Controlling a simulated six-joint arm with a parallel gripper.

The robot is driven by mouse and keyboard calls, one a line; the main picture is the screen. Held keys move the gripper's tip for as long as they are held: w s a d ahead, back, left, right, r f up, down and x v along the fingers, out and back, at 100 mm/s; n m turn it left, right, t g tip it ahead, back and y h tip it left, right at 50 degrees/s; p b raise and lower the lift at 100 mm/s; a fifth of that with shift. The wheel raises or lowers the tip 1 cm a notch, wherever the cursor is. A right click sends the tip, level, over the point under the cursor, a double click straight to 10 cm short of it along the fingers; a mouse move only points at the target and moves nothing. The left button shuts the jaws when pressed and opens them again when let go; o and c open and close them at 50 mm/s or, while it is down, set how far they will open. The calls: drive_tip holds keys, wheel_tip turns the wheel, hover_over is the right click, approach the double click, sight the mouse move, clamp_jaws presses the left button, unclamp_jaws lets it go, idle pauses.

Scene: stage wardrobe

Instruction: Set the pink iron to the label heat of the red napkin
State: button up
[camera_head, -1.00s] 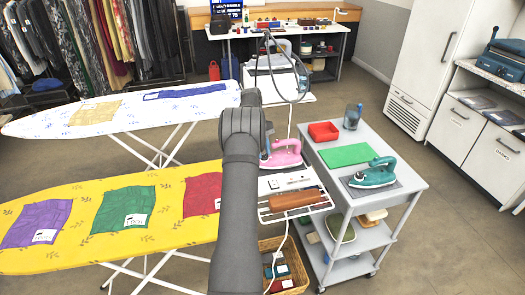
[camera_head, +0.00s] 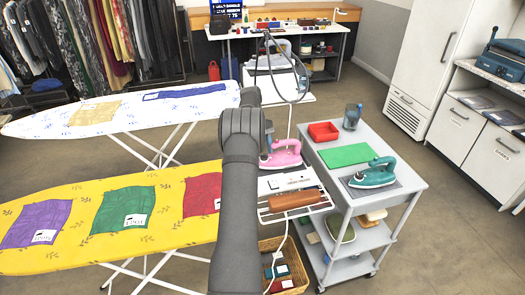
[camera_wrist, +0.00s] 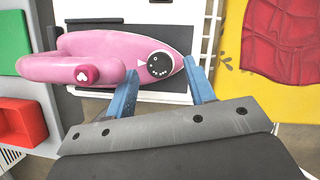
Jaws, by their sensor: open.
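The pink iron (camera_head: 284,153) stands on the rack at the end of the yellow ironing board, partly hidden behind my arm in the head view. In the wrist view the pink iron (camera_wrist: 110,50) lies below my gripper, with a dark round dial (camera_wrist: 160,65) bearing white dots and a pointer mark. My gripper (camera_wrist: 160,84) is open, its two blue fingers on either side of the dial; I cannot tell whether they touch it.
Purple (camera_head: 37,223) and green (camera_head: 125,209) napkins with labels lie on the yellow board (camera_head: 160,172). A grey cart (camera_head: 405,181) holds a teal iron (camera_head: 372,173), green cloth (camera_head: 346,154) and red tray (camera_head: 323,132). A brown roll (camera_head: 295,199) lies on the rack.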

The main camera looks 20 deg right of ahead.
drive_tip(key=v, duration=0.6)
drive_tip(key=shift+r, duration=0.45)
drive_tip(key=shift+w+a, duration=0.15)
drive_tip(key=s+a+f+n+t+h, duration=0.1)
drive_tip(key=s+a+n+t+h, duration=0.4)
drive_tip(key=a+n, duration=0.35)
drive_tip(key=s+a+n+t+h, duration=0.4)
drive_tip(key=s+a+n+h, duration=0.15)
drive_tip(key=a+n, duration=0.35)
drive_tip(key=shift+n+h, duration=0.45)
drive_tip(key=shift+n, duration=0.1)
drive_tip(key=x, duration=1.8)
drive_tip(key=shift+d, duration=0.4)
drive_tip(key=shift+c, duration=0.2)
drive_tip(key=c, duration=1)
